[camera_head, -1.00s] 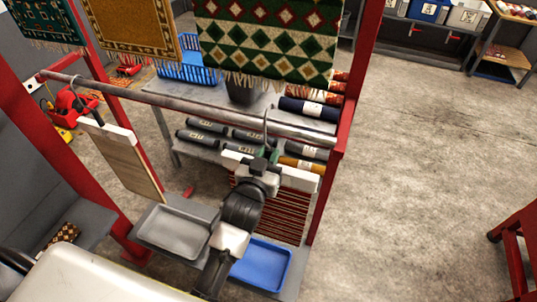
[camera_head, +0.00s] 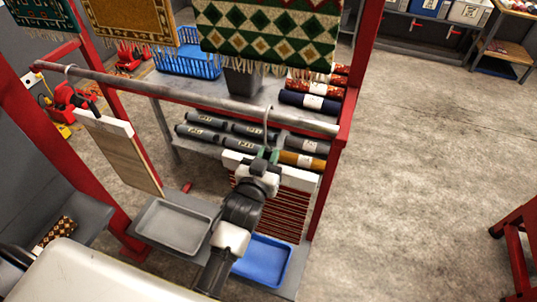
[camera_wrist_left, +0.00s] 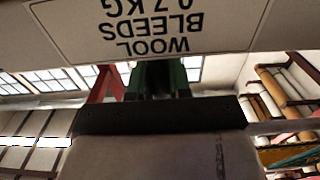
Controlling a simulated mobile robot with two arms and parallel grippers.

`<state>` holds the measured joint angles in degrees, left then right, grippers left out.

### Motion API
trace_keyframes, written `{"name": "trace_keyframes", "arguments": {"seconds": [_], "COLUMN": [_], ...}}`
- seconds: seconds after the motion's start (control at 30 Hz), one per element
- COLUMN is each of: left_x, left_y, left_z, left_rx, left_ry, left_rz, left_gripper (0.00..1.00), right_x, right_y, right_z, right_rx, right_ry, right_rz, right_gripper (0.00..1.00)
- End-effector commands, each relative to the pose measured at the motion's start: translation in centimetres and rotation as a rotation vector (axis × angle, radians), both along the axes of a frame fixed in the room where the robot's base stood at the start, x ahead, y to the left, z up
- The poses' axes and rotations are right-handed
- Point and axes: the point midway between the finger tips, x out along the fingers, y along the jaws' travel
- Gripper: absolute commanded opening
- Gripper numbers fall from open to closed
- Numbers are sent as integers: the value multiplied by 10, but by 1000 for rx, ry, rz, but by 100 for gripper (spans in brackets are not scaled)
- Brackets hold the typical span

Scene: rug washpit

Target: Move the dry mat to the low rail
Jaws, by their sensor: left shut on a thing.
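The low rail (camera_head: 190,98) is a grey metal pipe crossing the red frame. My left gripper (camera_head: 265,156) is shut on the white hanger bar (camera_head: 300,177) of a red-and-dark striped mat (camera_head: 272,208). The mat hangs below the bar, partly hidden by my arm. Its hook (camera_head: 267,122) is at the rail; I cannot tell whether it bears the weight. In the left wrist view a pale label (camera_wrist_left: 150,30) close up reads, upside down, "WOOL BLEEDS 0.7 KG". A beige mat (camera_head: 125,155) hangs at the rail's left. My right gripper is not in view.
A green diamond-patterned rug (camera_head: 268,35) and a gold rug (camera_head: 130,20) hang higher up. Grey (camera_head: 172,228) and blue (camera_head: 262,262) trays lie below. Rolled rugs (camera_head: 308,103) fill the shelf behind.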

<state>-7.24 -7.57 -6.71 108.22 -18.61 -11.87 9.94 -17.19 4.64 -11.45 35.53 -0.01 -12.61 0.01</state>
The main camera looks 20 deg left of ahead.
Motion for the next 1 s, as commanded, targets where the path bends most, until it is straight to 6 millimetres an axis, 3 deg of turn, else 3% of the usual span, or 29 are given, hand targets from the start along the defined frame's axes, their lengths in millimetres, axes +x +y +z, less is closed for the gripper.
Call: {"name": "trace_keyframes", "arguments": {"seconds": [0.13, 0.17, 0.33, 0.67, 0.77, 1.0], "left_x": [0, 0, 0, -4, -15, -63], "left_y": [0, 0, 0, 0, 1, 2], "left_z": [2, 2, 1, -2, -3, -4], "left_rx": [0, 0, 0, 0, 0, 0], "left_ry": [-3, -3, -2, 3, 3, 2], "left_rz": [0, 0, 0, 0, 1, 0], "left_gripper": [0, 24, 49, 49, 49, 49], "right_x": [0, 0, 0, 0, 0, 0], "right_y": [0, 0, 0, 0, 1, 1], "right_z": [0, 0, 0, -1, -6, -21], "right_rx": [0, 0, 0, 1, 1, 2], "right_ry": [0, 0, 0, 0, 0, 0], "right_rz": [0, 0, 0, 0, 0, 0], "right_gripper": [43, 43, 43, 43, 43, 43]}}
